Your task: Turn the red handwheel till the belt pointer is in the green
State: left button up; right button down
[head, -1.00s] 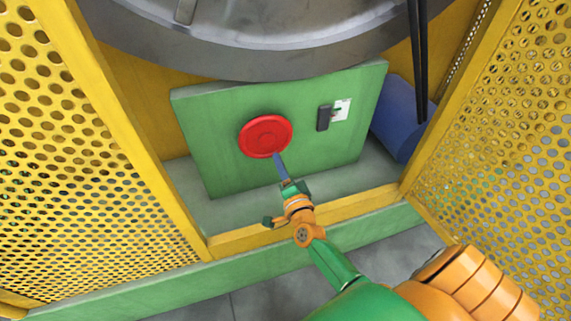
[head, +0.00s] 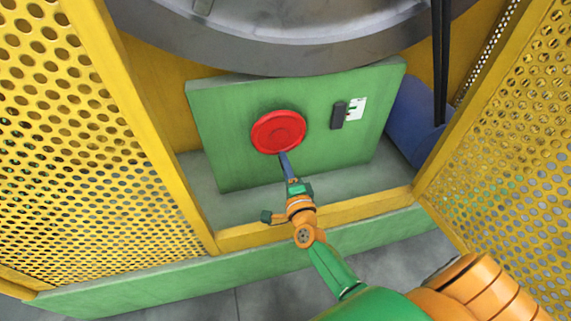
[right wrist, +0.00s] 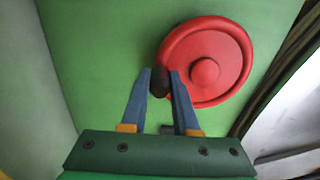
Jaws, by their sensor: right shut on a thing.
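The red handwheel (head: 278,132) sits on the front of a green panel (head: 225,150). My right gripper (head: 284,156) is at the wheel's lower edge. In the right wrist view the wheel (right wrist: 205,70) is up and right of my fingers, which are shut on its dark handle knob (right wrist: 159,82) at the rim. A small white scale plate (head: 357,108) with a dark block (head: 338,115) beside it is on the panel, right of the wheel. Its pointer and green zone are too small to read. My left gripper is not in view.
Yellow perforated guards stand at left (head: 70,150) and right (head: 500,140). A large grey drum (head: 300,50) overhangs the panel. A blue cylinder (head: 410,120) lies to its right. A yellow and green sill (head: 330,230) runs below my forearm.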

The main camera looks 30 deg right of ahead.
jog(key=shift+f, duration=0.1)
jog(key=c, duration=0.7)
grip_release()
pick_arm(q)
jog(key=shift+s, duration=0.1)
pick_arm(e)
jog(key=shift+o, duration=0.2)
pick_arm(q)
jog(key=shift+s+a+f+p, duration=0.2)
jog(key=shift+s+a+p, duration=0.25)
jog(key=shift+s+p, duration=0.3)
pick_arm(e)
jog(key=v, duration=0.7)
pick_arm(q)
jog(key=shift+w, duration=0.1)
pick_arm(e)
jog(key=shift+s, duration=0.1)
